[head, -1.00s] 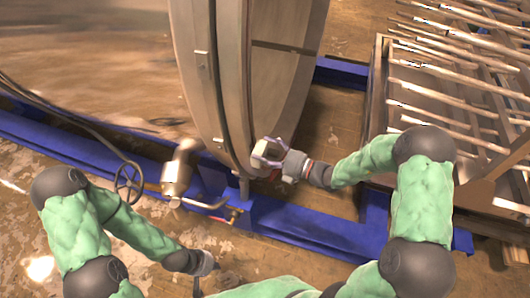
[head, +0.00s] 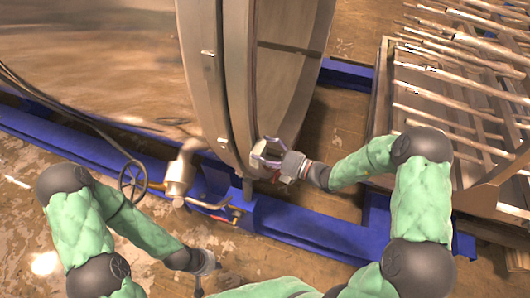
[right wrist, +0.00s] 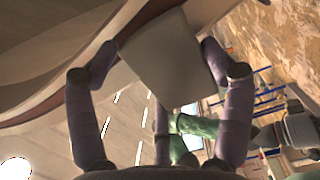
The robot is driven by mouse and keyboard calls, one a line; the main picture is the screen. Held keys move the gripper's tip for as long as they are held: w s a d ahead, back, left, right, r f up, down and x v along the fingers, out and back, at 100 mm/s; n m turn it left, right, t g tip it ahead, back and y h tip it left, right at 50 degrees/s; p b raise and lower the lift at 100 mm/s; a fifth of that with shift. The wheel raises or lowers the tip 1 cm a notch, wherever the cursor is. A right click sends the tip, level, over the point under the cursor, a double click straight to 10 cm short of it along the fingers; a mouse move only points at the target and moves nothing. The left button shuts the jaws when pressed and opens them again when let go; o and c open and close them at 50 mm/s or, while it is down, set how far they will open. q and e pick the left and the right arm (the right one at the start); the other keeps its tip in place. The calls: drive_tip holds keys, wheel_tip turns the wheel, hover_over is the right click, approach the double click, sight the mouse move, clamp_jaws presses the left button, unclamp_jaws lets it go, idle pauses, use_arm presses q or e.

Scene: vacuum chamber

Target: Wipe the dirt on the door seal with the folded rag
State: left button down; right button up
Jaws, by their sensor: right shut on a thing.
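The folded rag (right wrist: 160,58) is a pale, flat, squarish pad held between the fingers of my right gripper (right wrist: 160,68). In the head view my right gripper (head: 268,152) is shut on the rag (head: 258,149), at the lower rim of the large round metal door. The door seal (head: 246,95) appears as a dark line along the curved rim. In the right wrist view the rag overlaps a dark reddish strip of the rim; whether it touches cannot be told. I cannot make out the dirt. My left gripper (head: 206,266) is low, its fingers unclear.
A blue frame beam (head: 310,235) runs below the door. A valve (head: 180,172) with a handwheel (head: 132,180) and piping stands left of the door's bottom. A rack of metal rods (head: 450,95) stands to the right. Open floor (head: 330,130) lies between door and rack.

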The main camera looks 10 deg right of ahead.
drive_tip(key=shift+w+a, duration=0.1)
drive_tip(key=w+d, duration=0.1)
drive_tip(key=w+d+p, duration=0.1)
drive_tip(key=w, duration=0.1)
drive_tip(key=shift+w+d+r+p, duration=0.1)
drive_tip(key=shift+w+p, duration=0.05)
drive_tip(key=shift+p, duration=0.15)
drive_tip(key=shift+s+a+p, duration=0.8)
drive_tip(key=shift+s+a, duration=0.05)
drive_tip(key=shift+s, duration=0.25)
drive_tip(key=shift+s+a, duration=0.45)
drive_tip(key=shift+s, duration=0.15)
